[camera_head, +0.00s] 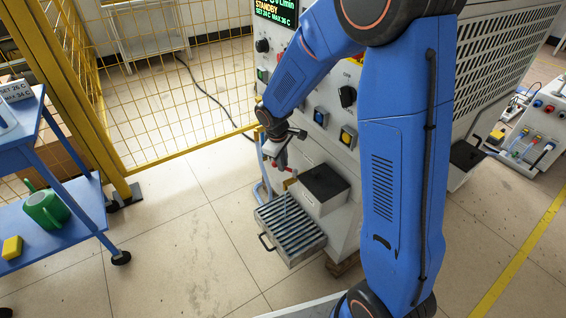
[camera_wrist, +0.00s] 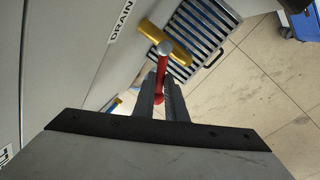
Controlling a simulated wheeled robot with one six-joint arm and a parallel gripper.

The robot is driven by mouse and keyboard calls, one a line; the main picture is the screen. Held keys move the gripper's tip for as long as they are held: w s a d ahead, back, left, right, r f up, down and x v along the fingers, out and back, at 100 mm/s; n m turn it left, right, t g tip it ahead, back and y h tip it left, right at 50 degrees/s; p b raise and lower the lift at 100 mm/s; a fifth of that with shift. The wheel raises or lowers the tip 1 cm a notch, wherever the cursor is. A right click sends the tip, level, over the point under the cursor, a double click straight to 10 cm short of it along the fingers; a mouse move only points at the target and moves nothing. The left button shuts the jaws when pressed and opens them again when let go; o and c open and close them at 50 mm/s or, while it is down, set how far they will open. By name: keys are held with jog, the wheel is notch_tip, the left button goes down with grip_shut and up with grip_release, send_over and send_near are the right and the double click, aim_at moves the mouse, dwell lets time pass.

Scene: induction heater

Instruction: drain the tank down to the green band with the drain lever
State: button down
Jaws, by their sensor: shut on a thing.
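The red drain lever (camera_wrist: 162,68) stands between the two fingers of my gripper (camera_wrist: 160,92) in the wrist view, and the gripper is shut on it. The lever sits at a yellow fitting (camera_wrist: 168,42) beside a "DRAIN" label (camera_wrist: 122,20) on the cabinet wall. In the head view my gripper (camera_head: 281,158) is at the cabinet's lower front, above a slatted drain tray (camera_head: 292,232). A thin pale streak hangs between fitting and tray; I cannot tell whether it is water. The tank's level and green band cannot be made out.
A black-topped box (camera_head: 324,186) juts from the cabinet just right of my gripper. A display (camera_head: 274,8) reads STANDBY. A blue cart (camera_head: 75,200) with a green watering can (camera_head: 46,210) stands at left, before a yellow mesh fence (camera_head: 165,90). The floor between is clear.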

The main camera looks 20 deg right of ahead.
jog(key=c, duration=1.8)
grip_release()
jog(key=shift+r, duration=0.1)
notch_tip(320, 180, up, 17)
jog(key=s+a, duration=0.2)
jog(key=shift+s+a, duration=0.2)
